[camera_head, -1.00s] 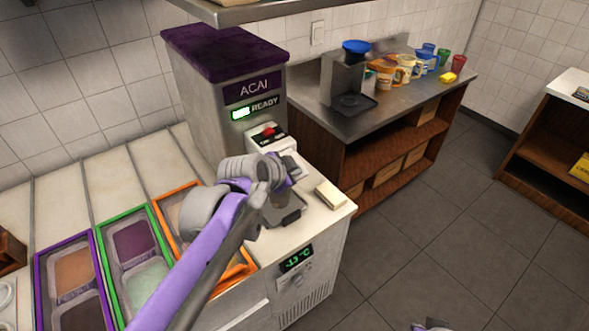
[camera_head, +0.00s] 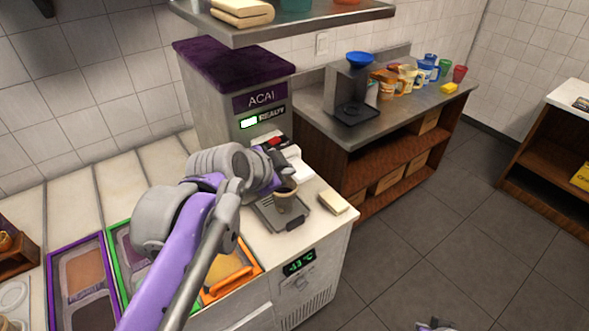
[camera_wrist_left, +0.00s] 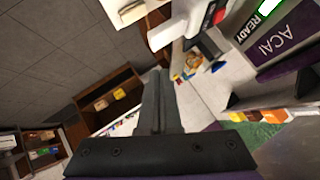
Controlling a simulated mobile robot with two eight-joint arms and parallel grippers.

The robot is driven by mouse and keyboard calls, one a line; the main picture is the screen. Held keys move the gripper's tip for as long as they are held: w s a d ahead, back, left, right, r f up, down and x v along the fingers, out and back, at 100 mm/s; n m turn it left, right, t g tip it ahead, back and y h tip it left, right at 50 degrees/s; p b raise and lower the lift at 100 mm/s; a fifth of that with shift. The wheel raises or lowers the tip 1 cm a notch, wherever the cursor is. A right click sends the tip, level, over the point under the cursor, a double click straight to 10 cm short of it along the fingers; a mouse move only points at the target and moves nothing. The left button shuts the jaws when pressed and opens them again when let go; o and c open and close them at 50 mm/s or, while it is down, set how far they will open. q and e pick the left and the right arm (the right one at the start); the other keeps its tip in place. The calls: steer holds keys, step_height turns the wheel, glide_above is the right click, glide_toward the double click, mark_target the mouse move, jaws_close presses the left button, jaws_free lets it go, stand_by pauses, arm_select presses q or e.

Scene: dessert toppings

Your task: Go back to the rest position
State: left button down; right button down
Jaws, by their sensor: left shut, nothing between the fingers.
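My left arm comes in from the lower left in the head view, over the topping counter. My left gripper (camera_head: 276,168) is in front of the acai machine (camera_head: 215,108), partly hidden by the wrist. In the left wrist view its fingers (camera_wrist_left: 158,78) are shut together with nothing between them. A small grey part, seemingly of my right gripper (camera_head: 435,325), shows at the bottom edge, too cut off to read.
Topping bins with a purple frame (camera_head: 50,290), a green frame (camera_head: 113,265) and an orange frame (camera_head: 238,283) lie under my arm. A pale block (camera_head: 334,202) lies by the tray. A metal shelf (camera_head: 320,25) hangs above. Open floor (camera_head: 420,230) is to the right.

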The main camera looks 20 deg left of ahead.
arm_select(q)
steer(key=shift+s+r, duration=0.25)
stand_by(0.3)
steer(key=s+f+n+g+y, duration=0.1)
steer(key=s+f+n+g, duration=0.1)
steer(key=s+f+n, duration=0.3)
steer(key=s+a+f+n+g+y, duration=0.1)
steer(key=s+f+n, duration=0.4)
steer(key=s+f, duration=0.5)
step_height(320, 180, down, 6)
steer(key=shift+s+f+g, duration=0.25)
steer(key=shift+s+g, duration=0.1)
steer(key=shift+g, duration=0.15)
